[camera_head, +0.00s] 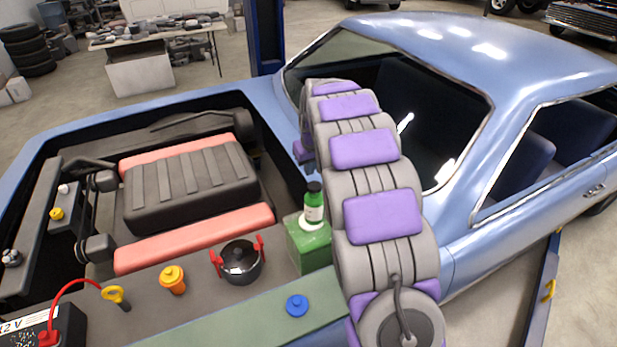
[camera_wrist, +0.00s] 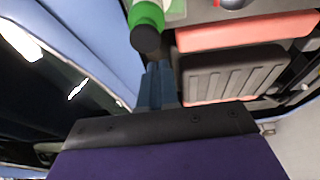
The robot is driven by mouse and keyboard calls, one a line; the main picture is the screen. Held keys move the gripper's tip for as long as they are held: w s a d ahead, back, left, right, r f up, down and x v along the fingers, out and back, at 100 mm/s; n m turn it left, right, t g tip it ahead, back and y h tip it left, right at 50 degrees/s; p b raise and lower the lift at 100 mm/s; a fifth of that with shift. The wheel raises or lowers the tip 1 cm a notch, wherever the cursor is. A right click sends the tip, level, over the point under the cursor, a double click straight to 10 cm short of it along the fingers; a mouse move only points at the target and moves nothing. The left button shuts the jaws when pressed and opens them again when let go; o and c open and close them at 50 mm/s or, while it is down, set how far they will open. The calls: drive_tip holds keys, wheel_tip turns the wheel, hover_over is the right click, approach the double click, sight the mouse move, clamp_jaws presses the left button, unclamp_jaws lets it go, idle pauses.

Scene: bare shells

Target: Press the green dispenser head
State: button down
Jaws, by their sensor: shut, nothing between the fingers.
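In the head view my arm hides most of the gripper.
The engine cover (camera_head: 190,187) lies left of the bottle. The blue car's windshield (camera_head: 430,110) and body rise to the right.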

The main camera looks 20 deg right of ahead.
drive_tip(key=v, duration=0.6)
drive_tip(key=shift+a, duration=0.3)
drive_tip(key=shift+d+r, duration=0.1)
drive_tip(key=shift+d, duration=0.05)
idle(0.8)
